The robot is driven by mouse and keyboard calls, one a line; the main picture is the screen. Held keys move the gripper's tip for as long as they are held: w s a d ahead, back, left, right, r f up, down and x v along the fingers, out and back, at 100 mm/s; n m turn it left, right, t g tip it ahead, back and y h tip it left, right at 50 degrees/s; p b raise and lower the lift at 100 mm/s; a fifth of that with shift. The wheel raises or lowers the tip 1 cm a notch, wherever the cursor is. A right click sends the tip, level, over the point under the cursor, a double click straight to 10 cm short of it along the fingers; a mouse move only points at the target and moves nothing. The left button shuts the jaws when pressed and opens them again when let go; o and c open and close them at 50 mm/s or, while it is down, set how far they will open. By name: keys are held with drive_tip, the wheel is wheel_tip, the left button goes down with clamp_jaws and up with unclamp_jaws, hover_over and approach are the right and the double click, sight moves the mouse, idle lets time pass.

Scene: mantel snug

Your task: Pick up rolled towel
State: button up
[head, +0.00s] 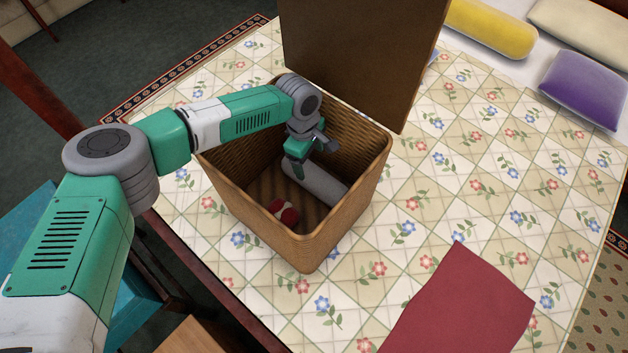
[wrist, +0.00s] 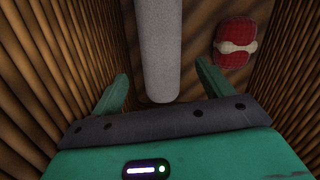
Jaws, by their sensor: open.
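The rolled towel (head: 315,184) is a grey cylinder lying on the floor of an open wicker basket (head: 236,200). It also shows in the wrist view (wrist: 158,50), running from the top edge down between my fingers. My gripper (head: 296,172) is inside the basket, pointing down over the near end of the towel. In the wrist view, the fingers of my gripper (wrist: 162,90) stand apart, one on each side of the towel, with gaps on both sides. Whether the fingertips reach the towel's height is not clear. Part of the towel is hidden behind my gripper in the head view.
A red item with a pale band (head: 284,212) lies in the basket beside the towel, right of my right finger in the wrist view (wrist: 235,43). Wicker walls rise close on both sides. The raised lid (head: 360,55) stands behind. A red cloth (head: 460,305) lies on the bed.

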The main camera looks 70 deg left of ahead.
sight(312, 176)
drive_tip(key=f+b, duration=0.1)
drive_tip(key=f, duration=0.1)
drive_tip(key=d+f+b, duration=0.1)
drive_tip(key=f, duration=0.4)
drive_tip(key=shift+w+d+f+b, duration=0.25)
drive_tip(key=shift+w+f+b, duration=0.15)
drive_tip(key=shift+r, duration=0.1)
drive_tip(key=c, duration=0.9)
drive_tip(key=shift+r, duration=0.25)
drive_tip(key=shift+s+d+r+p, duration=0.1)
drive_tip(key=shift+s+r+p, duration=0.3)
drive_tip(key=shift+r+p, duration=0.4)
drive_tip(key=s, duration=0.1)
drive_tip(key=s+d+p, duration=0.1)
drive_tip(key=s, duration=0.1)
drive_tip(key=shift+d+f+p, duration=0.15)
drive_tip(key=shift+d+p, duration=0.1)
drive_tip(key=shift+p, duration=0.1)
wheel_tip(312, 176, up, 13)
drive_tip(key=p, duration=0.3)
drive_tip(key=shift+w+r, duration=0.15)
drive_tip(key=shift+r, duration=0.05)
